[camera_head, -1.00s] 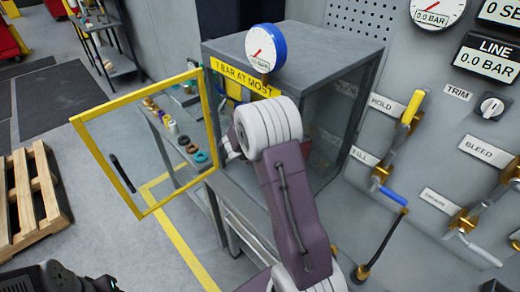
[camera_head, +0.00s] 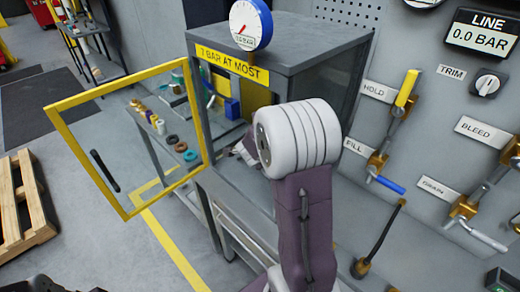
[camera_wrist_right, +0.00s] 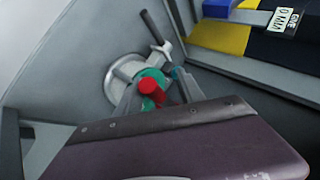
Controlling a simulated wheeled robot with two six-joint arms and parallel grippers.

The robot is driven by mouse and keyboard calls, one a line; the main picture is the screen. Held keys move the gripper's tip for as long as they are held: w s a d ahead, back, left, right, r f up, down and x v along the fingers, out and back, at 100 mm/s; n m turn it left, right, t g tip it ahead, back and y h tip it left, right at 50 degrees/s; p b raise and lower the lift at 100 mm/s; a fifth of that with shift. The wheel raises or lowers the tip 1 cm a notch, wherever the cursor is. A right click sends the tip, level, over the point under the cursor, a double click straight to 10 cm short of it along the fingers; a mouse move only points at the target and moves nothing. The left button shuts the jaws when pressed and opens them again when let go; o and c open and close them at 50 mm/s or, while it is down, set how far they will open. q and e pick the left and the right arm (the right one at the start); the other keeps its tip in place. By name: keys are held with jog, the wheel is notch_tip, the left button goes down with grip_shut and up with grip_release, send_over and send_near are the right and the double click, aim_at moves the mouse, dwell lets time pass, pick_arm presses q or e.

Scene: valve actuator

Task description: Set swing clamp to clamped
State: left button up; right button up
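In the right wrist view, a round silver fitting (camera_wrist_right: 124,72) sits on a grey wall, with a green part (camera_wrist_right: 152,78), a red knob (camera_wrist_right: 149,87) and a black bar (camera_wrist_right: 152,27). It may be the swing clamp; its setting is unclear. My right arm (camera_head: 300,140) reaches to the open front of the grey cabinet (camera_head: 310,35). Its gripper (camera_head: 243,150) is mostly hidden behind the wrist. In the wrist view, my purple link covers the lower part, so the finger opening is unclear. Only dark slivers, perhaps of my left arm, show at the lower left edge.
The yellow-framed door (camera_head: 125,210) stands open to the left. A gauge (camera_head: 250,24) is on the cabinet top. A panel with valve levers (camera_head: 407,88) is on the right. Blue and yellow blocks (camera_head: 232,108) are inside the cabinet; small coloured rings (camera_head: 172,139) show through the door.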

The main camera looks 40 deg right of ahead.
jog(key=shift+r, duration=0.1)
jog(key=shift+s+a+r+p, duration=0.15)
jog(key=shift+r+p, duration=0.15)
jog(key=shift+r, duration=0.05)
jog(key=p+v, duration=0.3)
jog(key=v, duration=0.5)
jog(key=shift+s+p, duration=0.15)
jog(key=shift+p, duration=0.2)
jog(key=shift+a, duration=0.15)
